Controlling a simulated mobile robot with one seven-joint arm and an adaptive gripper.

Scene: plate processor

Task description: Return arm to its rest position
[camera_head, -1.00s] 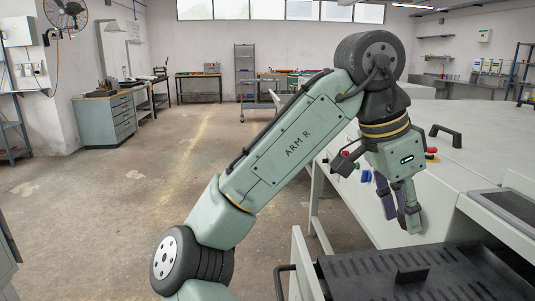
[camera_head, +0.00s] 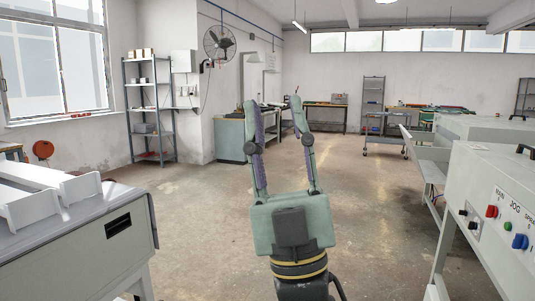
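My gripper (camera_head: 272,105) is in the middle of the head view, raised with its fingers pointing up and away. Its two fingers stand wide apart with nothing between them. The green palm and part of my wrist show below the fingers. The rest of my arm is out of the frame.
The plate processor (camera_head: 470,215), with red, green and blue buttons, stands at the right. A grey table with white parts (camera_head: 85,240) is at the left. Shelves (camera_head: 148,108), a cabinet (camera_head: 229,140) and a cart (camera_head: 385,137) stand farther back. The floor (camera_head: 210,235) between is clear.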

